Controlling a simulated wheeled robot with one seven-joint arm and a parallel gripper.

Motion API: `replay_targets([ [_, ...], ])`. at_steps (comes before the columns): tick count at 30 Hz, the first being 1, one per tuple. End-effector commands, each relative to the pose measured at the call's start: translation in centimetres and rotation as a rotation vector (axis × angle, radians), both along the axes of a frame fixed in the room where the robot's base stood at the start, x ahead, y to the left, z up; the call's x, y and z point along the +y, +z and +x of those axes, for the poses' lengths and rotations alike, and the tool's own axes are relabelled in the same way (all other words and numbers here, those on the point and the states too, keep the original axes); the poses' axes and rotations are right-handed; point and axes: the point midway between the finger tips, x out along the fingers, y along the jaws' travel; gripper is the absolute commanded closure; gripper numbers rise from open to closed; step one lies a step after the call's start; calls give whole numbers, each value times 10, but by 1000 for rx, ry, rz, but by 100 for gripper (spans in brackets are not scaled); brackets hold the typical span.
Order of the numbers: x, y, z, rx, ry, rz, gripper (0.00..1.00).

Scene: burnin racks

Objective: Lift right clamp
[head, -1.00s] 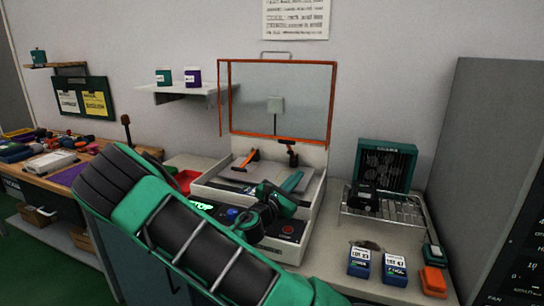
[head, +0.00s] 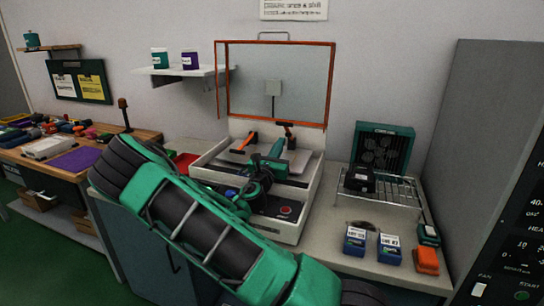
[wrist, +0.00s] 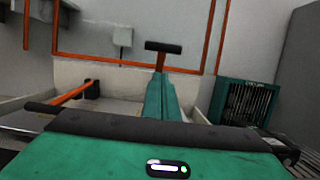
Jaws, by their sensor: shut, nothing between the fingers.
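The right clamp (head: 288,127) stands at the back right of the open white test box (head: 305,205). In the wrist view it is an upright orange lever (wrist: 161,61) with a black crossbar on top. The left clamp (head: 246,141) is another orange lever, leaning over; it also shows in the wrist view (wrist: 72,94). My gripper (head: 276,150) is over the box, its green fingers pointing up towards the right clamp. In the wrist view the fingers (wrist: 160,80) are together, in front of the lever's lower part, which they hide. I cannot tell whether they touch it.
An orange-framed clear lid (head: 275,85) stands raised behind the clamps. A wire rack (head: 385,195) with a black device and a green fan unit (head: 383,146) are on the right. Blue boxes (head: 355,241) and an orange block (head: 427,261) sit at the counter's front right.

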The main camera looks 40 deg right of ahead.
Motion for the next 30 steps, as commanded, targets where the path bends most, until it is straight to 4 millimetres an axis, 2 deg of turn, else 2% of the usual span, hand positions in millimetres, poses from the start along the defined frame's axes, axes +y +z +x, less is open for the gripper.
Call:
replay_targets([
  [3, -7, 16, 4, -5, 1, 3, 100],
  [9, -14, 30, 8, -1, 1, 2, 100],
  [24, -15, 34, 10, 0, 1, 3, 100],
  [30, -8, 37, 20, 5, 13, 18, 100],
])
